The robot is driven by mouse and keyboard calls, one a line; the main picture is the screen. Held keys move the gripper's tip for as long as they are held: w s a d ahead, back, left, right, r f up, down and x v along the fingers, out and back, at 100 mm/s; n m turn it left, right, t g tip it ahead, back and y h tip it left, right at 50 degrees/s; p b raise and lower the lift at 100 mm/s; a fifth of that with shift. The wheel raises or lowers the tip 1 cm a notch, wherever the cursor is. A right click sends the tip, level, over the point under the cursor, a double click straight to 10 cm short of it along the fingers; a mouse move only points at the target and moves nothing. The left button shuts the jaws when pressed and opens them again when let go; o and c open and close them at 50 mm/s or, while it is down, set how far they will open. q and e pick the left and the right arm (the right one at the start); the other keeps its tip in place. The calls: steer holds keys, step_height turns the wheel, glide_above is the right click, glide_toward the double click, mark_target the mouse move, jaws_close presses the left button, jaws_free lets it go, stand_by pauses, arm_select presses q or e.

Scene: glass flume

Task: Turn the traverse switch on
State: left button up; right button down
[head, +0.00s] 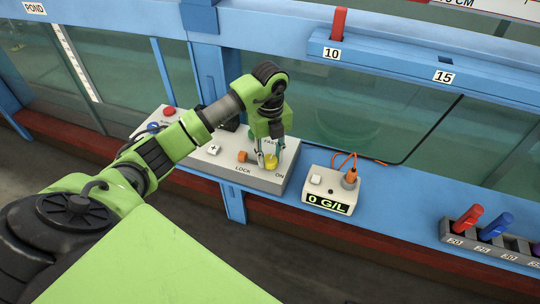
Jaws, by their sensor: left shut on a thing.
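A grey control box (208,163) sits on the blue ledge. It carries a red button (169,112), a blue control (152,127), a white plus button (213,149), an orange knob (242,156) near the word LOCK, and a yellow switch (271,163) near the word ON at its right end. My left gripper (270,156) points down over this end, its fingers shut on the yellow switch. The fingers partly hide the switch and the lettering behind it, so its exact setting is unclear. My right gripper is out of view.
A white meter box (329,207) reading 0 G/L stands just right of the control box, with an orange cable. A rack (492,246) holds red and blue sticks at the far right. The glass flume wall (360,115) rises behind. A red stick (339,23) stands at slot 10.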

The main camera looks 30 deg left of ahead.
arm_select(q)
steer(key=m+b, duration=0.3)
steer(key=m, duration=0.1)
steer(key=shift+w+f, duration=0.1)
steer(key=m+b, duration=0.2)
steer(key=m, duration=0.2)
steer(key=shift+m+b, duration=0.4)
steer(key=m+b, duration=0.3)
steer(key=m, duration=0.2)
steer(key=shift+d, duration=0.1)
steer(key=shift+m+b, duration=0.65)
steer(key=shift+m, duration=1.15)
steer(key=o, duration=1.1)
